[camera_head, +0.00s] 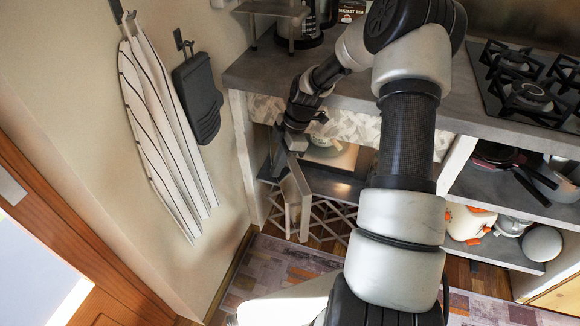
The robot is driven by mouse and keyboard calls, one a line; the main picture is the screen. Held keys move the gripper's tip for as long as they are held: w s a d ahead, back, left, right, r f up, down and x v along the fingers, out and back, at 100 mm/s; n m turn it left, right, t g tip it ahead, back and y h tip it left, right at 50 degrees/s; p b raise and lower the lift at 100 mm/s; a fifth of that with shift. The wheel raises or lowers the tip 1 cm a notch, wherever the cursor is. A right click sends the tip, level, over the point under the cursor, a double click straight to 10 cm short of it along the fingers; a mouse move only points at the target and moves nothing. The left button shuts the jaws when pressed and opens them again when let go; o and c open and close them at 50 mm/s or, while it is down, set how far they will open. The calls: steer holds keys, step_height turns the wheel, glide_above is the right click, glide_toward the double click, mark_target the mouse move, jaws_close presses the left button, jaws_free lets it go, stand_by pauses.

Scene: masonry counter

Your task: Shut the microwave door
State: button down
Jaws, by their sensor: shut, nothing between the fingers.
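The microwave (346,157) sits on the shelf under the counter, partly hidden by my arm. Only a pale part of it shows clearly. Its door (297,197) appears as a narrow, pale panel that stands open, swung out from the shelf toward the room. My gripper (277,164) is shut and empty. It reaches down in front of the counter, close to the upper left side of the door. I cannot tell whether it touches the door.
The wall with a striped towel (165,130) and a dark oven mitt (198,98) is at left. A stove (525,85) is on the counter at right. Pans (505,160) and pots fill the right shelves. A patterned rug (280,265) covers open floor.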

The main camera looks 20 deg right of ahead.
steer(key=p+v, duration=0.3)
steer(key=v, duration=0.7)
steer(key=s+a+h, duration=0.4)
steer(key=a+h, duration=0.2)
steer(key=a, duration=0.2)
steer(key=d+f+b, duration=0.3)
steer(key=d+f, duration=0.3)
steer(key=f, duration=0.3)
steer(key=shift+s+d+h+b, duration=0.25)
steer(key=shift+d+h+b, duration=0.05)
steer(key=shift+b, duration=0.05)
